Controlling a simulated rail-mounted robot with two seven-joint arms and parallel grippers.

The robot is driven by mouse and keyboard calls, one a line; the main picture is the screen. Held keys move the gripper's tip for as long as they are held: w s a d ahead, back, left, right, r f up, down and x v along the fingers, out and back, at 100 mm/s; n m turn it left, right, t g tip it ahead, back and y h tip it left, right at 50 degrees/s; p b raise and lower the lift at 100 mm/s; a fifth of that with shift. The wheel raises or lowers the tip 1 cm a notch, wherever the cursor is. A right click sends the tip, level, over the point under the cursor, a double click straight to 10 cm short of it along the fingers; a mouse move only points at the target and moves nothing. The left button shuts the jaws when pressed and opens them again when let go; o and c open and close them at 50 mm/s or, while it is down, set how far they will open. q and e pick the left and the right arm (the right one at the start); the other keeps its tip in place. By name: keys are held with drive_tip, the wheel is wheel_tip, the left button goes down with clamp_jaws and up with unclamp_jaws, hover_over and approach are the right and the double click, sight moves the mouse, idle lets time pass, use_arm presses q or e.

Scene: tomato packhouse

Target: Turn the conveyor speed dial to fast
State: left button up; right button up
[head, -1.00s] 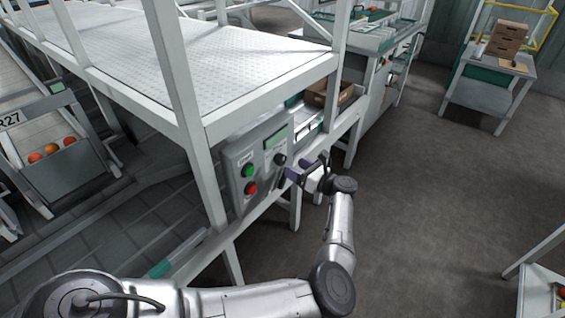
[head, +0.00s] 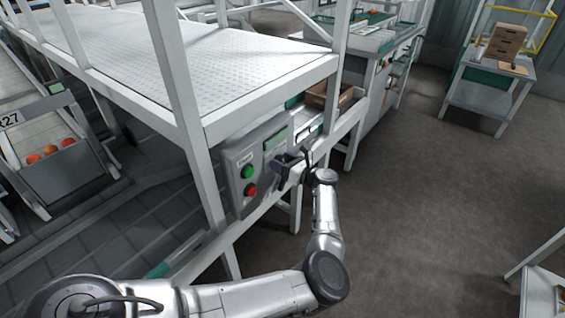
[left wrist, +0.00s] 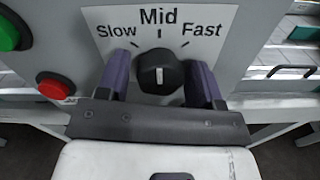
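The conveyor speed dial (left wrist: 160,72) is a black round knob on a grey panel, under a label (left wrist: 160,17) reading Slow, Mid and Fast. Its white mark is vertical, in line with Mid. My left gripper (left wrist: 160,66) is open, with one purple finger on each side of the dial and a narrow gap at each side. In the head view my left gripper (head: 282,162) is at the control panel (head: 238,200) and hides the dial. My right gripper is not in view.
A green button (left wrist: 8,34) and a red button (left wrist: 53,87) sit left of the dial. A white platform frame (head: 190,110) rises beside the panel. A cardboard box (head: 322,95) lies behind the panel. The floor (head: 430,200) to the right is open.

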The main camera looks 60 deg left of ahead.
use_arm(q)
drive_tip(key=c, duration=0.7)
drive_tip(key=m+p, duration=0.1)
drive_tip(key=m, duration=0.2)
drive_tip(key=shift+r, duration=0.1)
drive_tip(key=m+p, duration=0.1)
drive_tip(key=m, duration=0.3)
drive_tip(key=shift+m+p, duration=0.6)
drive_tip(key=shift+m, duration=1)
